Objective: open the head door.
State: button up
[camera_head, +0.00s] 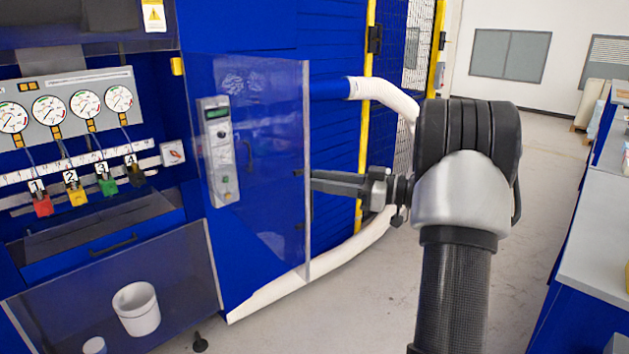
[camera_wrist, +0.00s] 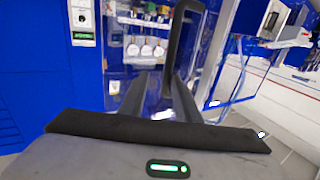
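A clear door panel (camera_head: 275,120) with a grey right edge stands upright in front of the blue machine in the head view. It looks like the head door; I cannot tell how far ajar it is. My gripper (camera_head: 312,181) points left, with its fingertips at or just beside the panel's right edge. In the wrist view the two fingers (camera_wrist: 158,88) are apart. A dark loop handle (camera_wrist: 173,45) rises by the right fingertip; whether it touches a finger is unclear. A small dark handle (camera_head: 249,155) shows on or through the clear panel in the head view.
A control box (camera_head: 219,150) shows left of the door handle. Gauges (camera_head: 85,104) and coloured valves line the machine. A white bucket (camera_head: 136,308) is at lower left. White hoses (camera_head: 385,95) curve behind my gripper. A workbench (camera_head: 595,235) stands right, with clear floor between.

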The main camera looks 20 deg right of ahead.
jog(key=b+v, duration=0.1)
jog(key=v, duration=1.4)
